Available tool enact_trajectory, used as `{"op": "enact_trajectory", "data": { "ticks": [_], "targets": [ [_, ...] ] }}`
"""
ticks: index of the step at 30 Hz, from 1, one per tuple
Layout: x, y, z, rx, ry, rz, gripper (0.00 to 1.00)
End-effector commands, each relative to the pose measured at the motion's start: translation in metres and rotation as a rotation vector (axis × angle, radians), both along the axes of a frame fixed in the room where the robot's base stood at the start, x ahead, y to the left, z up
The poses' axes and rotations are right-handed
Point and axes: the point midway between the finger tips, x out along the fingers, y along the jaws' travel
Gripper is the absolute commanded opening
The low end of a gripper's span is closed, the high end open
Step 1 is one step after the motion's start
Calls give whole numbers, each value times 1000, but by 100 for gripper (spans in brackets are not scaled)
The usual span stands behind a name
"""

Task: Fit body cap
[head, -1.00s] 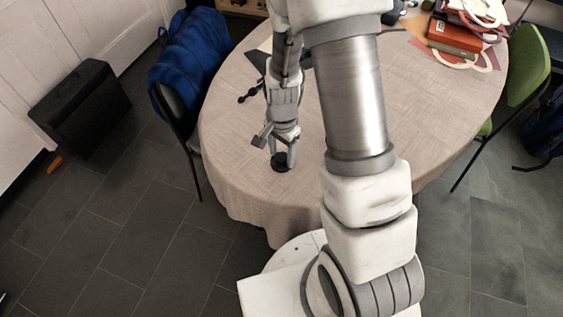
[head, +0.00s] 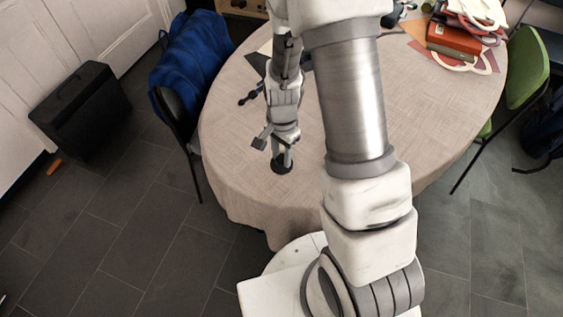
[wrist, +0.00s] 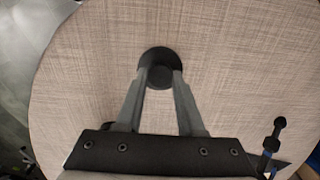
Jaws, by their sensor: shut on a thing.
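The body cap (head: 281,164) is a small round black disc near the table's front left edge in the head view. In the wrist view the black cap (wrist: 158,54) lies at the fingertips, over the tablecloth. My gripper (head: 282,157) points down, its fingers shut on the cap's raised middle. The fingertips (wrist: 161,74) also meet on it in the wrist view. I cannot tell if the cap still touches the cloth. No camera body shows clearly; my arm hides part of the table.
The round table (head: 235,140) has a beige cloth, mostly bare in front. A black jointed item (head: 250,96) lies left of my arm; dark parts with blue (wrist: 271,143) show lower right in the wrist view. Books (head: 455,38) lie back right. Chairs flank the table.

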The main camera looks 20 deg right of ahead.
Motion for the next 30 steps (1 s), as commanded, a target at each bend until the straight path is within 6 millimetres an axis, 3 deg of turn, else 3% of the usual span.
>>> {"op": "enact_trajectory", "data": {
  "ticks": [19, 30],
  "targets": [
    [0, 0, 55, 1, -1, 0, 0],
    [1, 0, 54, -1, 1, 34, 0]
  ]
}}
